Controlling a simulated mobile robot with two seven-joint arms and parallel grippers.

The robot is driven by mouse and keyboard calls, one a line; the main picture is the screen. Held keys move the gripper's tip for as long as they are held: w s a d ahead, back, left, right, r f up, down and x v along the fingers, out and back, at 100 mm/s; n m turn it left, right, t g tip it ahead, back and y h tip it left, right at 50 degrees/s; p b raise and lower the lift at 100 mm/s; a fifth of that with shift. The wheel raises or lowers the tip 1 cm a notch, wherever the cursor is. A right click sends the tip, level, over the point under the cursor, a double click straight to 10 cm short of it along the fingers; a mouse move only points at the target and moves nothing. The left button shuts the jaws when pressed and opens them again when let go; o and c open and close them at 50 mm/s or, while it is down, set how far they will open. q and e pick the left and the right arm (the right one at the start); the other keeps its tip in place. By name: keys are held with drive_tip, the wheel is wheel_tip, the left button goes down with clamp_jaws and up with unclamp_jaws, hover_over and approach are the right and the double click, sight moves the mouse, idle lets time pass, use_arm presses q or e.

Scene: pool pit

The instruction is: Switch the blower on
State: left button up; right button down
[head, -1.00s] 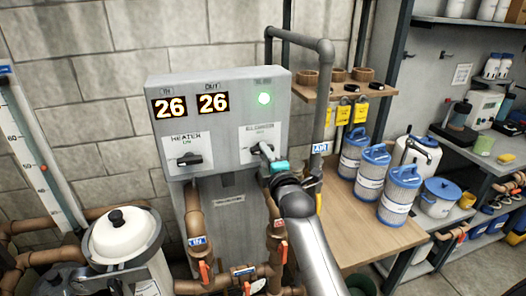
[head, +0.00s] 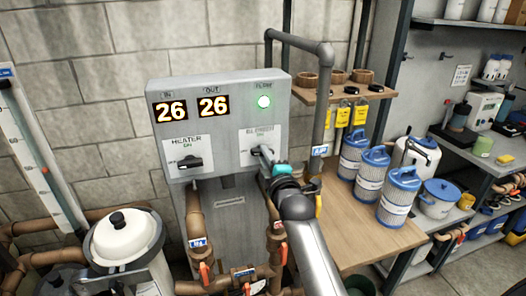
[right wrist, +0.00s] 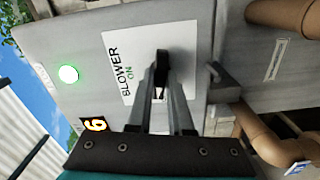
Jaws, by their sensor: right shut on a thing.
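The grey control box (head: 215,95) stands against the wall with two lit displays reading 26 and a green lamp (head: 264,101) lit at its upper right. The white blower plate (head: 246,157) is on its lower right. In the right wrist view, that plate (right wrist: 113,70) reads "BLOWER" with a green "ON", and the dark blower knob (right wrist: 162,58) stands at its middle. My right gripper (head: 264,157) is shut on this knob; its fingers (right wrist: 160,88) also show in the wrist view. They hide part of the knob, so its exact setting is unclear. My left gripper is not in view.
A heater knob (head: 190,162) sits on the box's left plate. Copper pipes with red-handled valves (head: 204,272) run below. A wooden bench (head: 340,225) with several blue-capped cartridges (head: 399,197) is to the right. A grey pipe (head: 325,100) rises beside the box.

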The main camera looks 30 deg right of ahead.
drive_tip(key=m+p, duration=0.1)
drive_tip(key=m, duration=0.3)
drive_tip(key=shift+r+m+p, duration=0.1)
drive_tip(key=shift+m+p, duration=0.2)
drive_tip(key=shift+m, duration=0.1)
drive_tip(key=m, duration=0.3)
drive_tip(key=shift+p, duration=0.4)
drive_tip(key=m+p, duration=0.1)
drive_tip(key=m, duration=0.3)
drive_tip(key=shift+m, duration=0.4)
drive_tip(key=m, duration=0.3)
drive_tip(key=shift+m+p, duration=0.3)
drive_tip(key=c, duration=0.7)
unclamp_jaws()
